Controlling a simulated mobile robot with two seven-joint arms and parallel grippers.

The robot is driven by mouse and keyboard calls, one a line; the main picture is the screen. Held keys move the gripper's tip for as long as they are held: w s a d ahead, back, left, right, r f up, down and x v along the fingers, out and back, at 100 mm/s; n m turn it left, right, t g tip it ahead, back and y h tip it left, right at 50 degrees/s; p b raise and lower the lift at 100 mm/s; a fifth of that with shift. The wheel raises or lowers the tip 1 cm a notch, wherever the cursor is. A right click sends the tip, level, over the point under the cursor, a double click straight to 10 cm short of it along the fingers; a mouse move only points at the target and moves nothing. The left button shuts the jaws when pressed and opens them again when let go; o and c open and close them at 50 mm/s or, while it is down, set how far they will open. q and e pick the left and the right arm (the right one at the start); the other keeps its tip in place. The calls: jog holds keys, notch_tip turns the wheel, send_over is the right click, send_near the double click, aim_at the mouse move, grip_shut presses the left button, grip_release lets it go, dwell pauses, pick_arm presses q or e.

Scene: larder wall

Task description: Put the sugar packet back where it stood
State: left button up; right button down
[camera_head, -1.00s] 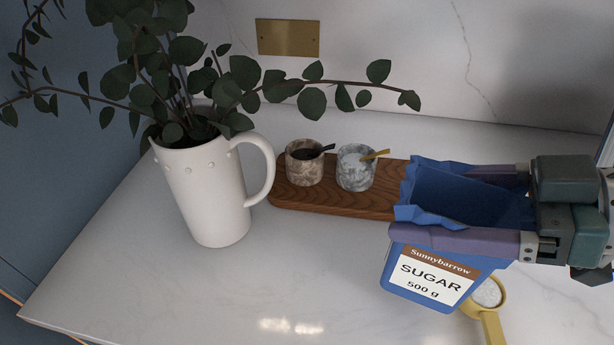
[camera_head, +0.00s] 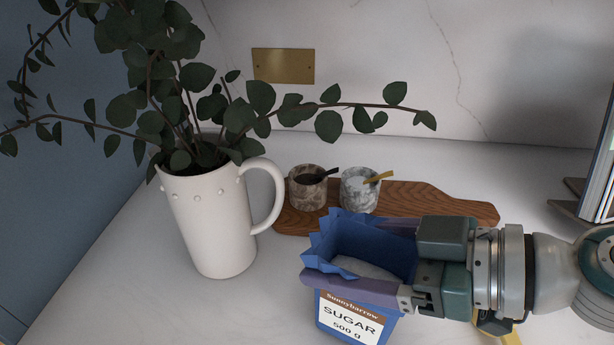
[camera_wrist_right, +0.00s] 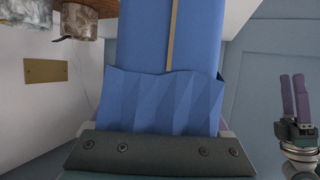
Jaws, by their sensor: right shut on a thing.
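The blue sugar packet (camera_head: 352,322), open at its crinkled top and with a white and brown label, is in the front middle of the head view. My right gripper (camera_head: 340,250) comes in from the right and is shut on the packet's upper part, one finger on each side. The packet's bottom is cut off there, so I cannot tell whether it touches the counter. In the right wrist view the packet's blue side (camera_wrist_right: 165,95) fills the middle.
A white jug (camera_head: 212,225) with leafy branches stands left of the packet. A wooden board (camera_head: 440,203) with two stone pots (camera_head: 307,190) (camera_head: 358,192) lies behind it. A yellow scoop (camera_head: 505,337) is mostly hidden below my right gripper. A book stand (camera_head: 597,185) is at the right edge.

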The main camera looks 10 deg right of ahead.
jog(key=shift+f, duration=0.4)
jog(key=shift+f, duration=0.1)
grip_release()
jog(key=b+v, duration=0.2)
jog(key=v, duration=1)
